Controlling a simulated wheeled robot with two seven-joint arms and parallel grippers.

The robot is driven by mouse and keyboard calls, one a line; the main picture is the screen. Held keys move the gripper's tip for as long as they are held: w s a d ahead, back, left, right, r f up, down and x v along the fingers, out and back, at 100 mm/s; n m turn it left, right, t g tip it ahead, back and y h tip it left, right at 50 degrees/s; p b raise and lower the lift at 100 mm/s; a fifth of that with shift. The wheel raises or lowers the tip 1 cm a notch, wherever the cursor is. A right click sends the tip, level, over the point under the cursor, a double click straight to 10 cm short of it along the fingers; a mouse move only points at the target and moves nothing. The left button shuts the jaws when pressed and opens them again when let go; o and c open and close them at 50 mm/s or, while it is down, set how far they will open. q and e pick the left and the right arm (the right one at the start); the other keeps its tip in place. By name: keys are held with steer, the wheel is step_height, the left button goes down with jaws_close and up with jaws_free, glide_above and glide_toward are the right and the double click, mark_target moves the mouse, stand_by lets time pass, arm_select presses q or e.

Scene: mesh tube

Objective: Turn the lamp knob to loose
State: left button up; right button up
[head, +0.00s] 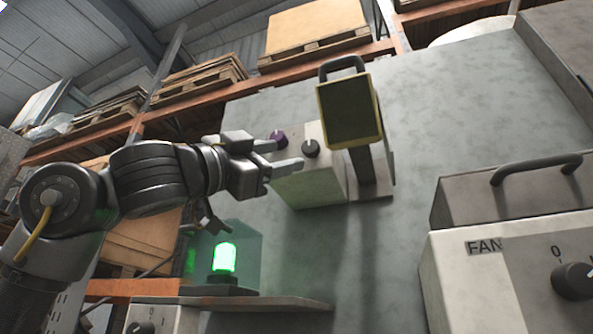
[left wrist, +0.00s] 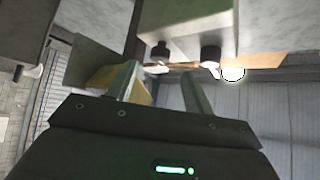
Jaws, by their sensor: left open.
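A pale box (head: 312,185) on the grey wall panel carries a purple knob (head: 278,137) and a black knob (head: 311,149) with a light pointer line. A yellow-edged dark lamp head (head: 348,110) stands beside it. Which knob is the lamp's I cannot read. My left gripper (head: 284,154) is open in front of the box, its fingertips close to the two knobs. In the left wrist view, the black knob (left wrist: 160,50) lies beyond the gap between the fingers (left wrist: 160,86), and the purple knob (left wrist: 210,56) lies past the right finger; contact is not visible. My right gripper is not in view.
A lit green beacon (head: 224,258) stands on a shelf below the gripper. A box marked FAN (head: 470,280) with a black knob (head: 575,281) and a handled case (head: 510,190) fill the right. Another box (head: 165,318) sits at the bottom. Pallet racks stand behind.

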arm_select(q)
steer(key=b+v, duration=0.1)
steer(key=v, duration=0.3)
steer(key=shift+s+f, duration=0.1)
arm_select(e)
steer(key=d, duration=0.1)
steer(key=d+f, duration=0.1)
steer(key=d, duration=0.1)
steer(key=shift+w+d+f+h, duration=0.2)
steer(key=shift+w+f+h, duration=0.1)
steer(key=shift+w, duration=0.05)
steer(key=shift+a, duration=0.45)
